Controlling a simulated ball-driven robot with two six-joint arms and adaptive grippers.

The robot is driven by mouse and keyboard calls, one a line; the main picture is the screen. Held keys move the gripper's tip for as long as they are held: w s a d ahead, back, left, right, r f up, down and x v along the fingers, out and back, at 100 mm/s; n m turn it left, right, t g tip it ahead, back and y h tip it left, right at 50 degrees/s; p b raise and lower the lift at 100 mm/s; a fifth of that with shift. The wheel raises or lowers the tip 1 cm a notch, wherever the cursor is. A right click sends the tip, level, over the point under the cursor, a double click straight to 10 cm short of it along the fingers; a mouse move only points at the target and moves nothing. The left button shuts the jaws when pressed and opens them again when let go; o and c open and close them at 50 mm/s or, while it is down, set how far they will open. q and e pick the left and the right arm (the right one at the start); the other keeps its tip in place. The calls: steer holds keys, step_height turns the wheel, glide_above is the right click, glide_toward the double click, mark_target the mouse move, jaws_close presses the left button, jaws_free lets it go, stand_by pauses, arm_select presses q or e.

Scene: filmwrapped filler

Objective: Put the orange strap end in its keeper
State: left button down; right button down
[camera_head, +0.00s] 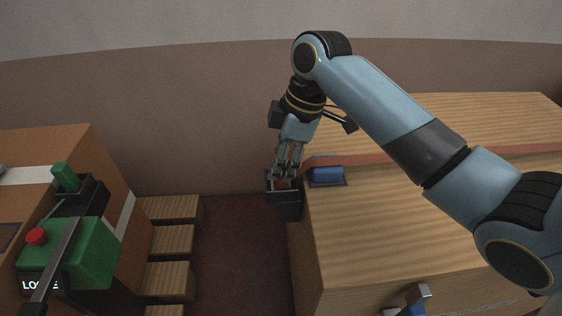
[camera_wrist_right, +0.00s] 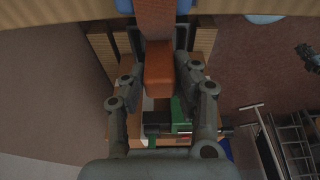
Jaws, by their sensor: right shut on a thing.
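My right gripper (camera_head: 285,176) points down at the near left edge of the wooden box and is shut on the orange strap end (camera_wrist_right: 158,72). In the wrist view the strap end lies between the two fingers of the right gripper (camera_wrist_right: 160,78). The strap (camera_head: 355,158) runs across the box top. The dark keeper (camera_head: 290,212) is on the box's left side, directly under the fingertips. Its dark sides show beside the strap in the wrist view (camera_wrist_right: 182,38). The fingers hide how far the strap end sits in the keeper.
A blue buckle (camera_head: 327,175) sits on the wooden box top (camera_head: 450,220) beside the gripper. Left of a gap of dark floor (camera_head: 236,250) stand several wooden blocks (camera_head: 168,240) and a brown box with a green device (camera_head: 90,250) with a red knob.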

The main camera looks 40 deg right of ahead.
steer(key=c, duration=1)
jaws_free()
steer(key=p+v, duration=0.2)
steer(key=v, duration=1)
